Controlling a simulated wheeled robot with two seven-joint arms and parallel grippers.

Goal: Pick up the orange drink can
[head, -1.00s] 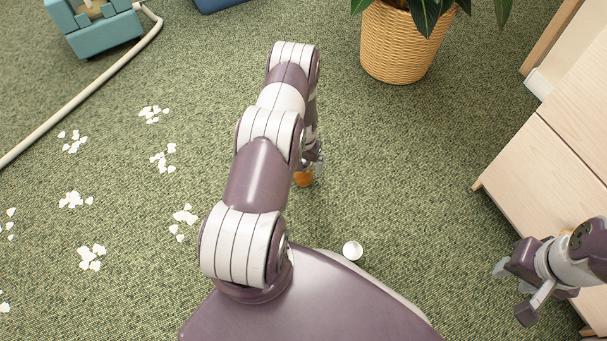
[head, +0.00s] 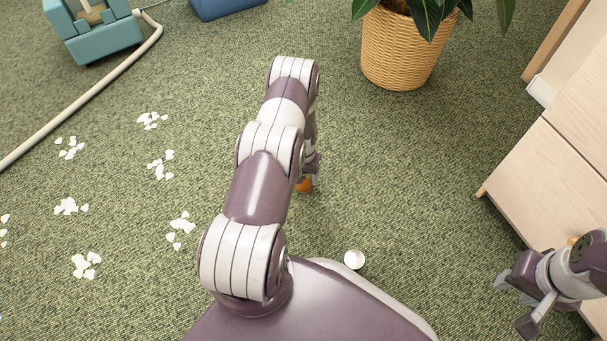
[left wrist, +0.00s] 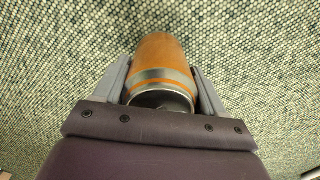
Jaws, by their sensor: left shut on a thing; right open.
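The orange drink can (left wrist: 163,58) is between the two fingers of my left gripper (left wrist: 162,82) in the left wrist view. It has an orange side and a silver band and end, and the fingers are shut on it. In the head view, a small orange part of the can (head: 304,185) shows below the left arm, and the arm hides most of my left gripper (head: 312,180). My right gripper (head: 512,302) is open and empty at the lower right, beside a pale wooden cabinet.
A white round object (head: 354,259) lies on the green carpet near my base. Several clusters of white scraps (head: 155,120) lie at left. A pale hose (head: 90,95) runs to a teal machine (head: 100,35). A wicker plant pot (head: 405,50) stands at the back, the wooden cabinet (head: 545,180) at right.

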